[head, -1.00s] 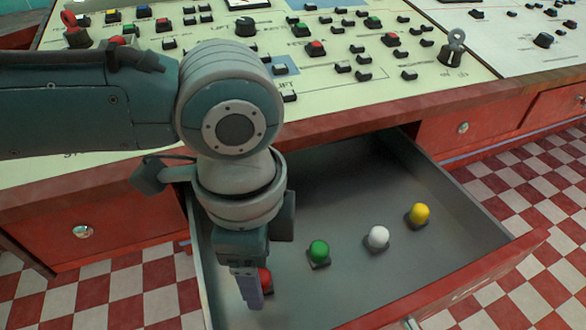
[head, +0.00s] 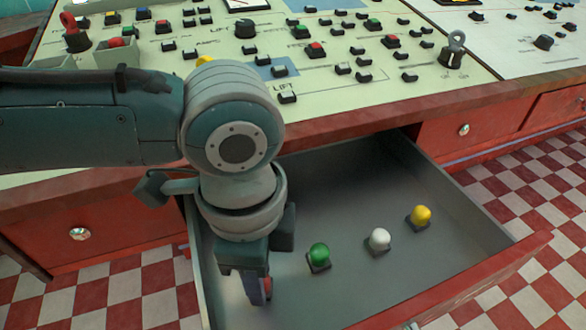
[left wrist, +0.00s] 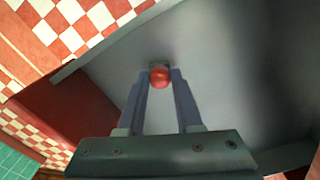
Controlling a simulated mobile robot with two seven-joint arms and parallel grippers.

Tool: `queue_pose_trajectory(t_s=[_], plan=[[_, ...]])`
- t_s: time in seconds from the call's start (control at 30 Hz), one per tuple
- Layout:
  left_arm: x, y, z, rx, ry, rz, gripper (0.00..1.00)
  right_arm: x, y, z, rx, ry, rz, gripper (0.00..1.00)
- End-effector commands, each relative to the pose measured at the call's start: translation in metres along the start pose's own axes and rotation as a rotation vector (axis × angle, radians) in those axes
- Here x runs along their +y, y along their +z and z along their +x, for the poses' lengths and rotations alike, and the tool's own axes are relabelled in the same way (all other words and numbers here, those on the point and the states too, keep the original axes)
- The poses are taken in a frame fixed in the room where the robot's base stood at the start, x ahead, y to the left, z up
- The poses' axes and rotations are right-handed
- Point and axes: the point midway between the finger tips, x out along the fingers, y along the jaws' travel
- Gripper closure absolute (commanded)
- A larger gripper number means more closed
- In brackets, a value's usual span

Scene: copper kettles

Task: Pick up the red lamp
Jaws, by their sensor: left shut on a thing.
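The red lamp (head: 268,287) shows only as a small strip beside my left fingers, inside the open drawer (head: 385,165). My left gripper (head: 258,292) points down into the left part of the drawer and hides most of the lamp. In the left wrist view, the red lamp (left wrist: 160,77) with its dark base sits between the two fingertips of my left gripper (left wrist: 160,72), which is shut on it. Whether the base touches the drawer floor cannot be told. My right gripper is not in view.
A green lamp (head: 319,256), a white lamp (head: 380,239) and a yellow lamp (head: 421,216) stand in a slanting row to the right in the drawer. The drawer's red front (head: 470,285) is near. A control panel (head: 330,95) with many buttons lies above and behind it.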

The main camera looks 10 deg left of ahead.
Motion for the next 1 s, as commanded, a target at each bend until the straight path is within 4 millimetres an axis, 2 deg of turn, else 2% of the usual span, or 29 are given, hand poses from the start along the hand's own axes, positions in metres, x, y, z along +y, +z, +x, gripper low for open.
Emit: queue_pose_trajectory(t_s=[0.37, 0.57, 0.73, 1.0], plan=[[0.0, 0.0, -0.001, 0.0, 0.0, 0.0, 1.0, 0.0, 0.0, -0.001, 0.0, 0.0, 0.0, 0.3], [-0.001, 0.0, -0.017, 0.001, -0.001, 0.001, 1.0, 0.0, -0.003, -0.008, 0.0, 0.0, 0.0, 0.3], [-0.001, 0.0, -0.053, 0.002, -0.003, 0.0, 1.0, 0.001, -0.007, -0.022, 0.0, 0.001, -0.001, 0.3], [-0.001, 0.0, -0.138, 0.003, -0.005, 0.0, 1.0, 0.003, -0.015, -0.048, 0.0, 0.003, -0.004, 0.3]])
